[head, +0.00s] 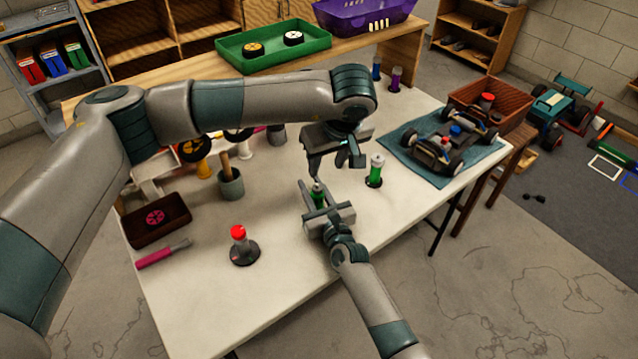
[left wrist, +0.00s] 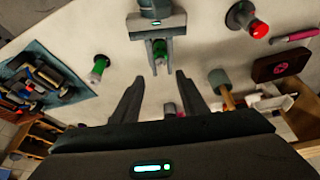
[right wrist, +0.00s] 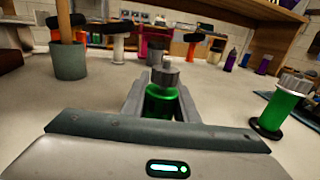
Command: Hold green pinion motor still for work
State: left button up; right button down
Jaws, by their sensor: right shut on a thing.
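The green pinion motor (right wrist: 162,102) stands upright between the fingers of my right gripper (head: 316,200), with a metal piece on its top. My right gripper is shut on it low over the white table; the fingers hide its sides. It also shows small in the left wrist view (left wrist: 160,48). My left gripper (left wrist: 158,85) is open and empty, above and a little beyond the held motor, its fingers pointing down. A second green cylinder with a pale metal top (head: 376,172) stands on a dark round base to the right, apart from both grippers.
A car chassis (head: 442,140) sits on a blue mat at right. The front table (head: 305,262) is clear.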

aim_at(318, 187)
pick_arm(q)
jog(key=shift+m, duration=0.3)
jog(key=x, duration=1.2)
jog(key=shift+a, duration=0.1)
